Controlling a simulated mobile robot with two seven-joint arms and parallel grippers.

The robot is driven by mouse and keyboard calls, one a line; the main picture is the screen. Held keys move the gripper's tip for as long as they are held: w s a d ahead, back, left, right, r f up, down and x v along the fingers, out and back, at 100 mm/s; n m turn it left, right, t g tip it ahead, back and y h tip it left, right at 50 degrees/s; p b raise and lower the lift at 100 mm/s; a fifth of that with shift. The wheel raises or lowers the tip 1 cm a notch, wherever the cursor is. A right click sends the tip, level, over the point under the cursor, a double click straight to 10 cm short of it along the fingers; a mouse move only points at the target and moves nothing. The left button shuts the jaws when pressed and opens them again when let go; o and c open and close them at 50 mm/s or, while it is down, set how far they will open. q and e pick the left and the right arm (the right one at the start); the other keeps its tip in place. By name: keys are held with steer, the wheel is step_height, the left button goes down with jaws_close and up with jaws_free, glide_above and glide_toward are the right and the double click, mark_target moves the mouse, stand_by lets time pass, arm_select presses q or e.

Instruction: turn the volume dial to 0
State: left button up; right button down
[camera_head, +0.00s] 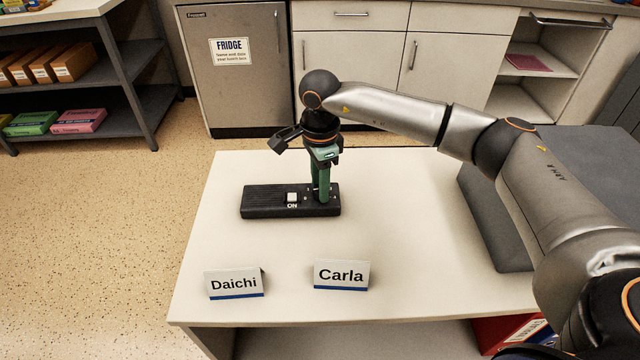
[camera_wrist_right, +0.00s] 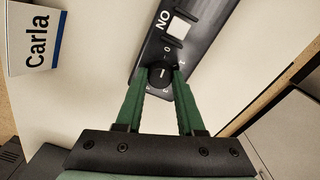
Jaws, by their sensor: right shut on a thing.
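A black control box (camera_head: 262,203) lies on the white table, with a white switch (camera_head: 292,197) marked ON near its middle. The volume dial (camera_wrist_right: 160,74) is a round black knob with a white pointer line, and small markings around it, one reading 0. My right gripper (camera_head: 322,198) points down over the box's right part; its green fingers (camera_wrist_right: 162,84) are shut on the dial, one on each side. In the head view the dial is hidden behind the fingers. The white switch also shows in the wrist view (camera_wrist_right: 180,28). My left gripper is in neither view.
Name cards Daichi (camera_head: 235,284) and Carla (camera_head: 341,274) stand near the front of the white table (camera_head: 400,220). A grey block-like surface (camera_head: 490,235) is at the table's right. A fridge (camera_head: 237,75) and cabinets stand behind; a shelf with boxes is at left.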

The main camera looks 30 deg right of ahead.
steer(key=shift+n, duration=0.3)
steer(key=c, duration=0.5)
jaws_free()
step_height(320, 180, up, 13)
steer(key=shift+f+p, duration=0.2)
steer(key=shift+p, duration=0.3)
stand_by(0.3)
